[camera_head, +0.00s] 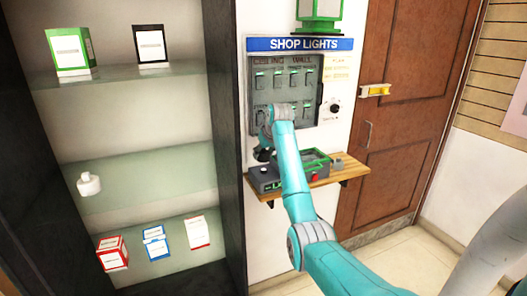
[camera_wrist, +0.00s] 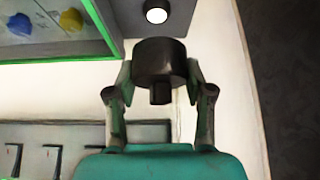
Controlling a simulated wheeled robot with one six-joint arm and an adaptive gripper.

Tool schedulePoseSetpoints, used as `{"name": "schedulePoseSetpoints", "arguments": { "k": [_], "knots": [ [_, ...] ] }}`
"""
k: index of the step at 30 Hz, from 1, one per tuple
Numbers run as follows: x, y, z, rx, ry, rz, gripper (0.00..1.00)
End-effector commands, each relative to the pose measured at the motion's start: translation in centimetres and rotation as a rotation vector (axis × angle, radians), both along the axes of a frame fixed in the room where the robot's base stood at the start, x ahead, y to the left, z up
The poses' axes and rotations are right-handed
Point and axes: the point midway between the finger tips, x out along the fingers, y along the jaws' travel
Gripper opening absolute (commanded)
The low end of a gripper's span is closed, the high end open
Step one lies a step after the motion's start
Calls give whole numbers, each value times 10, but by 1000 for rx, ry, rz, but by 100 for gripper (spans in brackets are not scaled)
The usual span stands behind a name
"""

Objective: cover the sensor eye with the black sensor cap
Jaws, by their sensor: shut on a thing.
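The black sensor cap (camera_wrist: 159,58) is a short dark cylinder with a stub. My gripper (camera_wrist: 158,82) is shut on it, with a finger on each side. The sensor eye (camera_wrist: 156,15) is a bright white disc on a grey box at the top of the wrist view. It shows uncovered, just beyond the cap in the picture; I cannot tell the depth between them. In the head view my gripper (camera_head: 264,150) hangs over the left end of the wooden shelf, above the grey box (camera_head: 263,181), and my arm partly hides the area.
A green-rimmed case (camera_head: 316,161) stands to the right on the wooden shelf (camera_head: 325,182); blue and yellow pieces show inside it in the wrist view. The switch panel (camera_head: 311,82) is on the wall behind. A dark shelving unit (camera_head: 229,130) stands close on the left.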

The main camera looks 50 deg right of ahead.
Motion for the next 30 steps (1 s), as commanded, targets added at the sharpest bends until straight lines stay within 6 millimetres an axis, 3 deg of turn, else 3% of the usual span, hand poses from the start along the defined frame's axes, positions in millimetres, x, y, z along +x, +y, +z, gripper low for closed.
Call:
{"name": "schedulePoseSetpoints", "arguments": {
  "k": [15,30],
  "knots": [
    [0,0,-44,0,0,1,28],
    [0,0,-47,0,0,0,28]
  ]
}}
